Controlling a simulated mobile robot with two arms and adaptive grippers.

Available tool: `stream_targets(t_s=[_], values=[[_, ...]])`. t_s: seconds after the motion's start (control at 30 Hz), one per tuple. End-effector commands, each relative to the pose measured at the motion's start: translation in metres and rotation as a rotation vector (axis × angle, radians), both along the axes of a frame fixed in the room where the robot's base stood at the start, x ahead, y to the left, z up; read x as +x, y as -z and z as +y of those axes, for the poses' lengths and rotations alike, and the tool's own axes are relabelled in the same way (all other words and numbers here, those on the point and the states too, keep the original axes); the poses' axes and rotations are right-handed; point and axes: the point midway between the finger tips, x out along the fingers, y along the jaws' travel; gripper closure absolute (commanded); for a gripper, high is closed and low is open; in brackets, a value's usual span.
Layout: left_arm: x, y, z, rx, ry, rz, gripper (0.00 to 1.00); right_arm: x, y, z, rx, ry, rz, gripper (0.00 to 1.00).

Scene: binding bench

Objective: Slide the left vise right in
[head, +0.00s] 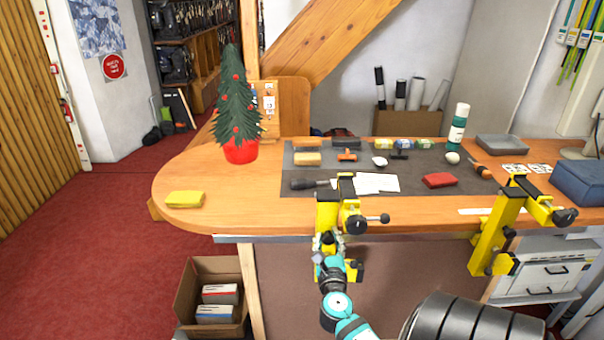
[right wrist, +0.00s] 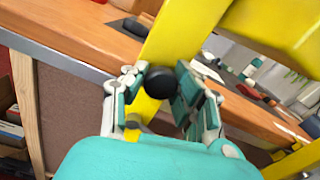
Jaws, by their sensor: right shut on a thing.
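The left vise (head: 327,213) is yellow with black knobs and a handle to its right. It sits at the front edge of the wooden bench (head: 225,180). A second yellow vise, the right one (head: 492,240), is farther right on the same edge. My right gripper (head: 329,246) is at the left vise, below the bench top. The exact contact is partly hidden. My left gripper is not in view.
A dark mat (head: 300,207) carries paper sheets (head: 378,183), a red block (head: 439,180) and small tools. A small tree in a red pot (head: 240,150) and a yellow cloth (head: 185,199) are at the left. A cardboard box (head: 190,300) is on the floor.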

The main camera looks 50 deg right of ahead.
Motion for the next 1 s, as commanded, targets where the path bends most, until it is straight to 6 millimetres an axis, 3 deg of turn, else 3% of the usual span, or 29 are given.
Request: stream_targets(t_s=[0.2, 0.63, 0.67, 0.7, 0.87, 1.0], values=[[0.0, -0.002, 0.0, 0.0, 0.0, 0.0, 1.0, -0.016, 0.002, -0.013, 0.001, 0.001, 0.003, 1.0], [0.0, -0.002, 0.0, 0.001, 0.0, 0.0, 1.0, -0.02, 0.002, -0.016, 0.001, 0.003, 0.003, 1.0], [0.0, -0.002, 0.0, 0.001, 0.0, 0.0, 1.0, -0.02, 0.002, -0.016, 0.001, 0.003, 0.004, 0.69], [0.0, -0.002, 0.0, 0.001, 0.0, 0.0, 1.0, -0.02, 0.002, -0.016, 0.001, 0.004, 0.004, 0.64], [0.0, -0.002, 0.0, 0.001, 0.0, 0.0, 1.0, -0.02, 0.002, -0.017, 0.002, 0.007, 0.004, 0.45], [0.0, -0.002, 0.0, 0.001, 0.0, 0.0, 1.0, -0.021, 0.002, -0.018, 0.0, 0.011, 0.004, 0.45]])
